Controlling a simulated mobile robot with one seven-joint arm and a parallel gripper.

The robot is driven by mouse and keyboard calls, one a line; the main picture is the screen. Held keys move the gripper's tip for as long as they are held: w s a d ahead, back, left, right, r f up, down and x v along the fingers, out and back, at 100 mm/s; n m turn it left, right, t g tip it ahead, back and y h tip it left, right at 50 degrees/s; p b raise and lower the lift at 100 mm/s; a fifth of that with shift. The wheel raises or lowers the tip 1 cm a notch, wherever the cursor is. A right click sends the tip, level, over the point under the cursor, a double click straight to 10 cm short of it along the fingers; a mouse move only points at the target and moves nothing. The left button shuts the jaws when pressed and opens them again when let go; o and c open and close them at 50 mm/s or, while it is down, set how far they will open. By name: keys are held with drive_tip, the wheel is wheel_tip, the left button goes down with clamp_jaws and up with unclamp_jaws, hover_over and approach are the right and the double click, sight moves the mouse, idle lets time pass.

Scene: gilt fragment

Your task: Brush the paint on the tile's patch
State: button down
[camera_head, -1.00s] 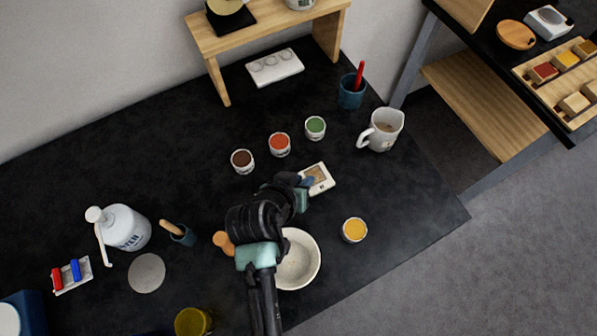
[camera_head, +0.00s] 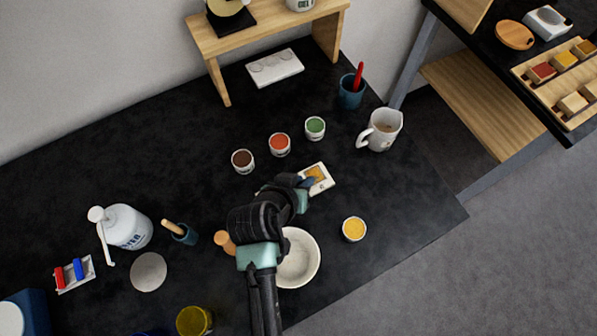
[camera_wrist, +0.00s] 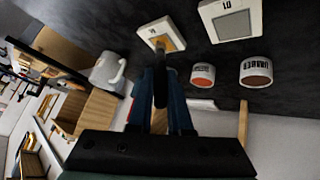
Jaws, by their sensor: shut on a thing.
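The white-framed tile (camera_head: 324,186) lies on the black table, and its square patch (camera_head: 317,172) is yellow-ochre. The tile also shows in the wrist view (camera_wrist: 150,31), with the patch (camera_wrist: 173,44) partly hidden by the brush. My gripper (camera_wrist: 160,108) is shut on a brush (camera_wrist: 160,88) with a wooden handle and a dark head. The brush tip overlaps the patch in the wrist view; I cannot tell whether it touches. In the head view my gripper (camera_head: 306,184) is at the tile's lower left edge. A yellow paint cup (camera_head: 354,229) stands below right of the tile.
Brown (camera_head: 242,160), orange (camera_head: 279,144) and green (camera_head: 315,127) paint cups stand behind the tile. A white mug (camera_head: 383,130) is at right. A white bowl (camera_head: 303,262) sits beside my arm. Another tile marked 10 (camera_wrist: 233,20) shows in the wrist view.

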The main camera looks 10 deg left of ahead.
drive_tip(key=shift+s+d, duration=0.25)
drive_tip(key=shift+s, duration=0.05)
drive_tip(key=shift+r, duration=0.15)
wheel_tip(320, 180, up, 6)
drive_tip(key=p, duration=0.6)
wheel_tip(320, 180, up, 3)
drive_tip(key=p, duration=0.3)
idle(0.5)
